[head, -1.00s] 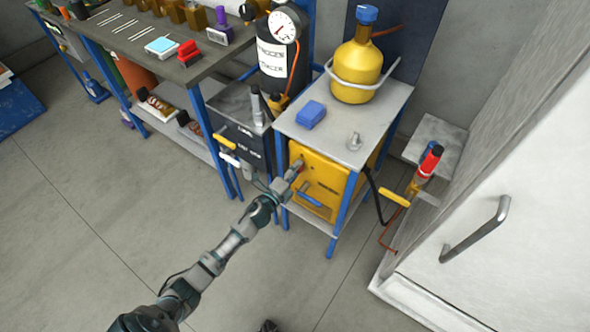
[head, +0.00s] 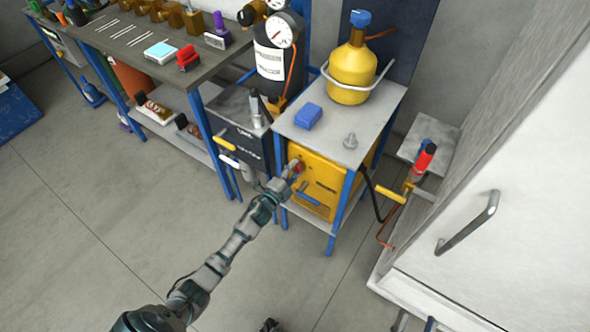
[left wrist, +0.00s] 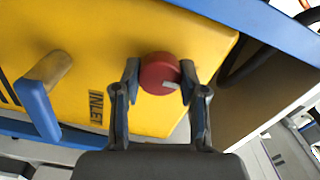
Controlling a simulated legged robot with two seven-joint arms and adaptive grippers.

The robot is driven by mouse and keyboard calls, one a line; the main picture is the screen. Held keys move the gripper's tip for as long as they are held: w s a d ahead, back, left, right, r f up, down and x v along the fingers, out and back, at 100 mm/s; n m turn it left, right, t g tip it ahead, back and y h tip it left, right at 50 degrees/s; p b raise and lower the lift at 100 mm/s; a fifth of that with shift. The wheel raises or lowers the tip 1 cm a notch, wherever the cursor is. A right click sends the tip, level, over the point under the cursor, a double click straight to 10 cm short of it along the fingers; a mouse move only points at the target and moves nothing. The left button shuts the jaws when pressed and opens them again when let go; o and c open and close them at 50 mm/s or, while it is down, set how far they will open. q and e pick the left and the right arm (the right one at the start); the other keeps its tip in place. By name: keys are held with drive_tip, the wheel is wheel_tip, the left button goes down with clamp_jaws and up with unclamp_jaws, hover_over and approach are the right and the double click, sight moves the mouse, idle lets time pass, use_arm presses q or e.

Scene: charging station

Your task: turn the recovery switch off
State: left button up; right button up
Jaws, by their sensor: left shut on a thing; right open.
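The recovery switch is a round red knob (left wrist: 160,74) with a light grey mark, on the face of a yellow machine (left wrist: 110,40). In the left wrist view my left gripper (left wrist: 159,82) has one finger on each side of the knob and is shut on it. The grey mark lies at the knob's lower right in that view. In the head view my left gripper (head: 293,172) reaches the upper left of the yellow machine (head: 318,183), and the knob is partly hidden by it.
The yellow machine sits in a blue-framed cart (head: 345,215) with a blue block (head: 308,116) and a yellow tank (head: 352,70) on top. A blue handle (left wrist: 38,108) is beside the knob. A white cabinet (head: 510,240) stands at right. Floor at left is open.

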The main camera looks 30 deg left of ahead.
use_arm(q)
drive_tip(key=shift+a+f, duration=0.2)
drive_tip(key=shift+f, duration=0.1)
drive_tip(key=o, duration=1)
drive_tip(key=shift+o, duration=0.7)
use_arm(e)
drive_tip(key=shift+a, duration=0.25)
use_arm(q)
drive_tip(key=s, duration=1.2)
drive_tip(key=shift+a, duration=0.3)
use_arm(e)
drive_tip(key=shift+d+r, duration=0.1)
